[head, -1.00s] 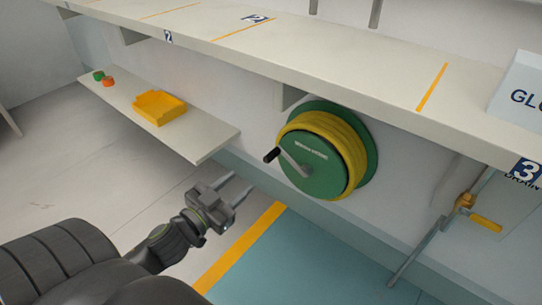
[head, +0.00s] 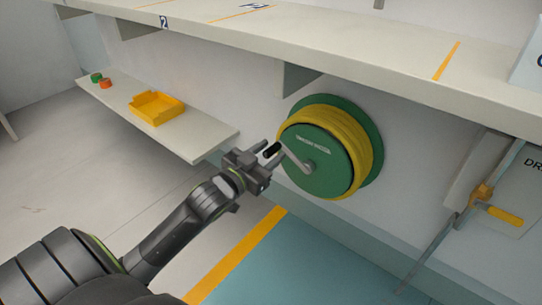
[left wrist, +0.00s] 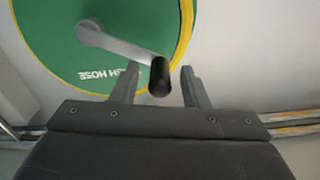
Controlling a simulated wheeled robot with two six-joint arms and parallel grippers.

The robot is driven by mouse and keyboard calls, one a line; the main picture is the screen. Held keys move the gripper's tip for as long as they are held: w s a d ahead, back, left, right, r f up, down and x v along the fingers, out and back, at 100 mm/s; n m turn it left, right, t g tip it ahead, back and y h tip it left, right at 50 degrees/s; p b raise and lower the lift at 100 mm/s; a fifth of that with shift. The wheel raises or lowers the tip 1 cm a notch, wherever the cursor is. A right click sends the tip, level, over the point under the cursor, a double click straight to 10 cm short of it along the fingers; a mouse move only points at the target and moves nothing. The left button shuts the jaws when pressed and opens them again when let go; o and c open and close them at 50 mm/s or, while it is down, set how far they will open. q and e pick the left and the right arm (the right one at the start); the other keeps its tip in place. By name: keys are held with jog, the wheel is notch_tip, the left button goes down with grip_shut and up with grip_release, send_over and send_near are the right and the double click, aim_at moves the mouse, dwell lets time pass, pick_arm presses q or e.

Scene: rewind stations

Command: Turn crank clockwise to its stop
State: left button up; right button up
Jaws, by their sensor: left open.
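A green hose reel (head: 316,167) with a yellow hose (head: 352,130) wound on it hangs on the wall under the shelf. Its grey crank arm (head: 296,158) points left from the hub and ends in a black handle (head: 272,150). My left gripper (head: 272,162) is open at the handle. In the left wrist view, the black handle (left wrist: 160,76) lies between the two open fingers (left wrist: 160,88), near their tips. Whether a finger touches it I cannot tell. My right gripper is not in view.
A low shelf (head: 190,143) at the left holds a yellow tray (head: 157,107) and small green and orange pieces. A long upper shelf (head: 360,55) runs above the reel. A pipe with a yellow lever (head: 505,215) stands at the right.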

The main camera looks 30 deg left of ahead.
pick_arm(q)
jog(key=shift+w, duration=0.6)
jog(key=shift+c, duration=0.4)
grip_shut()
